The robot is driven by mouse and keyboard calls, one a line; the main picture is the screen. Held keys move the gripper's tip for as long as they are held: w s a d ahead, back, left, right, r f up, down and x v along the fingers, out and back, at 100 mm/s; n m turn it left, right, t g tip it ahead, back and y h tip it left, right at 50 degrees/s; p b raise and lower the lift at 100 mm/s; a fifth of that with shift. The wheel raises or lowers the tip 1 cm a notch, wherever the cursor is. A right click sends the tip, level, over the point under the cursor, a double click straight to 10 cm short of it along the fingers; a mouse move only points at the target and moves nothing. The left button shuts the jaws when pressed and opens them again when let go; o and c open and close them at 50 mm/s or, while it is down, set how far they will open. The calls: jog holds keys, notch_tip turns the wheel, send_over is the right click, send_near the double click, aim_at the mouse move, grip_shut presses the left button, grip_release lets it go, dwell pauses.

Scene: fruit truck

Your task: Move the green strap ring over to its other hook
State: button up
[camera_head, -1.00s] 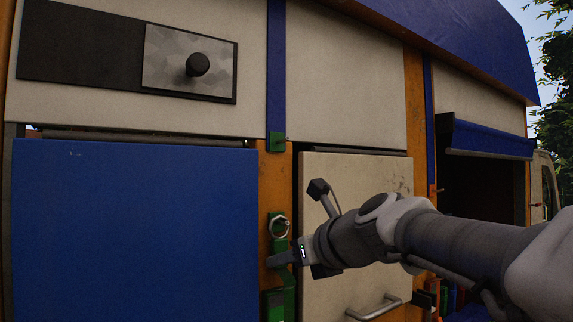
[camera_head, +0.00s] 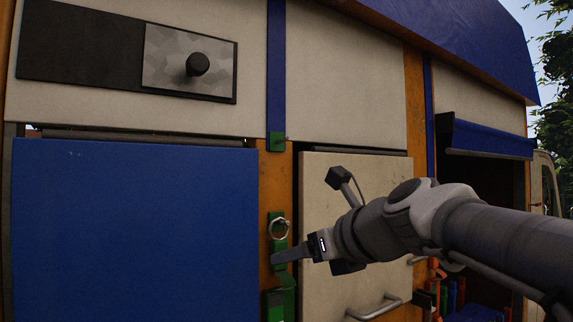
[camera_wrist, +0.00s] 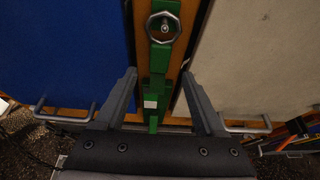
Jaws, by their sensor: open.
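The metal ring (camera_head: 278,229) hangs at the top of the green strap (camera_head: 279,245) on the orange post between the blue panel and the cream door. In the wrist view the ring (camera_wrist: 163,27) is an eight-sided loop around a peg, and the green strap (camera_wrist: 159,62) runs down below it. My gripper (camera_head: 276,257) is below the ring in the head view. In the wrist view my gripper (camera_wrist: 159,80) is open, with one finger on each side of the strap and nothing gripped. A green piece (camera_head: 277,142) sits higher on the post, below a blue strip.
The blue panel (camera_head: 135,230) is left of the post. The cream door (camera_head: 325,220), with a metal handle (camera_head: 374,307), is right of it. My arm crosses in front of the door. An open compartment (camera_head: 482,195) lies further right.

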jog(key=v, duration=1.3)
jog(key=s+d+f+n+g+h, duration=0.1)
jog(key=s+f+n, duration=0.3)
jog(key=f+n, duration=0.5)
jog(key=s+d+f+n+g+h, duration=0.2)
jog(key=s+f+n+h, duration=0.1)
jog(key=f+n, duration=0.7)
jog(key=s+d+f+n+g+h, duration=0.2)
jog(key=s+f+n+h, duration=0.1)
jog(key=f+n, duration=0.7)
jog(key=shift+s+d+f+g, duration=0.25)
jog(key=shift+s+f, duration=0.2)
jog(key=shift+s, duration=0.35)
